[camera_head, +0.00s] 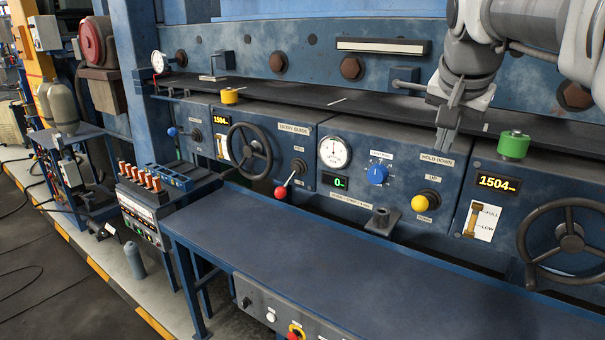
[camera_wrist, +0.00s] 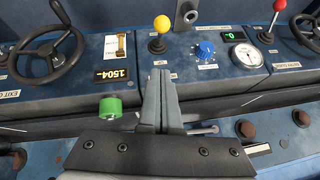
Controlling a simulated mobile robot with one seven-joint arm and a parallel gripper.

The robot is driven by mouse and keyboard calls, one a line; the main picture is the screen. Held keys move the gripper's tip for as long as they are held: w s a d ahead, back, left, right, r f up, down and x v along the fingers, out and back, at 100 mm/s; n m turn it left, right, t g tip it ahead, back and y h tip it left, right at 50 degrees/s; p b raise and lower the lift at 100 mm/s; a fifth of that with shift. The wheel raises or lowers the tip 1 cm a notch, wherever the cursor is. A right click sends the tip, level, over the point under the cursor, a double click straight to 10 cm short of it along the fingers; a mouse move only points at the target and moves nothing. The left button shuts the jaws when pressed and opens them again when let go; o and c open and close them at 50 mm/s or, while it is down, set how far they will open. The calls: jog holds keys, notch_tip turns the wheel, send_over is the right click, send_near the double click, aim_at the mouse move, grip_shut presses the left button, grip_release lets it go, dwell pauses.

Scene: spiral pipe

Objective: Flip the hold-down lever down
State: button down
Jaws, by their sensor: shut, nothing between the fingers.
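The hold-down lever is a short dark lever with a yellow ball knob (camera_head: 420,202) on the blue panel marked HOLD DOWN. A small UP label lies above it and another label below it. The knob also shows in the wrist view (camera_wrist: 161,24), which is upside down, beyond my fingertips. My gripper (camera_head: 441,146) hangs fingers down at the top edge of this panel, above the knob and apart from it. In the wrist view my gripper (camera_wrist: 159,74) has its two fingers together with nothing between them.
A green-topped knob (camera_head: 514,145) stands to the right of my gripper. A blue dial (camera_head: 377,174) and a round gauge (camera_head: 335,152) lie left of the lever. A grey post (camera_head: 381,221) stands below. The blue table (camera_head: 300,255) in front is clear.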

send_over(424, 201)
jog(key=d, duration=0.1)
notch_tip(424, 201, down, 6)
jog(key=f, duration=0.1)
jog(key=f+p, duration=0.1)
jog(key=f, duration=0.1)
jog(key=shift+a+f, duration=0.3)
jog(key=shift+a, duration=0.05)
jog(key=shift+a+f, duration=0.15)
jog(key=shift+f, duration=0.4)
jog(key=shift+f, duration=0.2)
